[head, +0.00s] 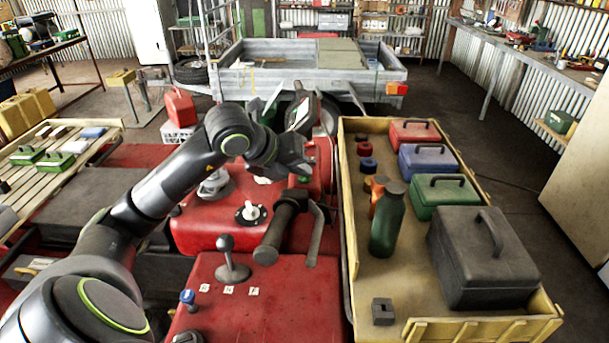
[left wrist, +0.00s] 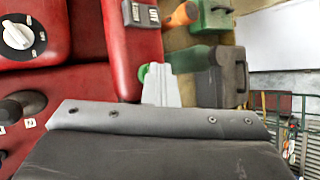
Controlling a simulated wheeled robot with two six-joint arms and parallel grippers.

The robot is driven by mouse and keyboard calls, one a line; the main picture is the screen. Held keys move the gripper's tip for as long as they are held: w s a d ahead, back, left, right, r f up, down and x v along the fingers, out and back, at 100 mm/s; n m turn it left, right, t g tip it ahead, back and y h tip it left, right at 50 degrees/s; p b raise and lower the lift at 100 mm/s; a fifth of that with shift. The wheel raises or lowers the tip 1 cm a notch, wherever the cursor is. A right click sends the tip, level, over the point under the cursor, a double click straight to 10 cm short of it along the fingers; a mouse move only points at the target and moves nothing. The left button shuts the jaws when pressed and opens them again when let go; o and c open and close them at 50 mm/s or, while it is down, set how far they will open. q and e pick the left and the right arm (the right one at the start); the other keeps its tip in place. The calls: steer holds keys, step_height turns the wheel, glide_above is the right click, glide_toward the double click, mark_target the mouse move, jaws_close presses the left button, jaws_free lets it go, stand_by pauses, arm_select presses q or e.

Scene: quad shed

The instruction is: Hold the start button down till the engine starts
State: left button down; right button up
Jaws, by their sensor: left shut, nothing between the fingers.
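A small green button (head: 303,179) shows on the red quad beside the handlebar, just below my left gripper (head: 303,166). I take it to be the start button. In the left wrist view a green round edge (left wrist: 143,72) shows beside the pale grey fingertips (left wrist: 160,85), which partly cover it. The fingers are shut with nothing between them. They look to be at or very near the button; I cannot tell whether they touch it or whether it is pressed down. My right gripper is in neither view.
The black handlebar grip (head: 276,229) and lever (head: 316,235) stand close to my gripper. A gear knob (head: 226,244) and white cap (head: 251,213) are nearer. A yellow tray (head: 345,245) with toolboxes and a green bottle (head: 388,220) lies right. A trailer (head: 390,75) stands behind.

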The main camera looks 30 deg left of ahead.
mark_target(300, 182)
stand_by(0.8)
arm_select(q)
steer(key=shift+r+p, duration=0.45)
steer(key=shift+r, duration=0.4)
steer(key=shift+r+p, duration=1.45)
steer(key=shift+r, duration=1.1)
steer(key=shift+f, duration=0.1)
